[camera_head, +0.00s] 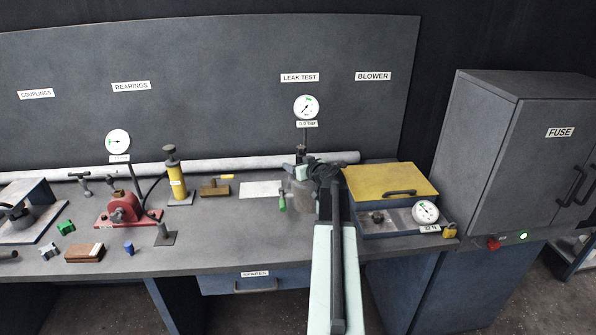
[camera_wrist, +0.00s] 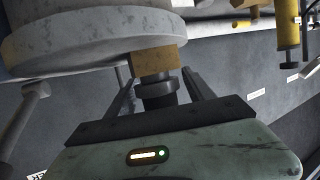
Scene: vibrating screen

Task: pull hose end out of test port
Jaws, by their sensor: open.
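In the wrist view my gripper (camera_wrist: 158,80) is open, with one finger on each side of a dark ringed fitting (camera_wrist: 158,94), which looks like the hose end. The fitting sits against a brass block (camera_wrist: 155,62), likely the test port, under a large grey round body (camera_wrist: 85,40). Gaps show between the fingers and the fitting. In the head view my gripper (camera_head: 312,172) is at the leak test station, below the LEAK TEST gauge (camera_head: 306,107). My arm and wrist hide most of the fitting there; a grey vessel (camera_head: 299,193) shows beside them.
A green-handled part (camera_head: 282,202) stands just left of my wrist. A yellow-lidded case (camera_head: 390,181) with a gauge is close on the right. A grey pipe (camera_head: 215,166) runs along the back. A red pump (camera_head: 124,208) and a yellow cylinder (camera_head: 176,176) stand left.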

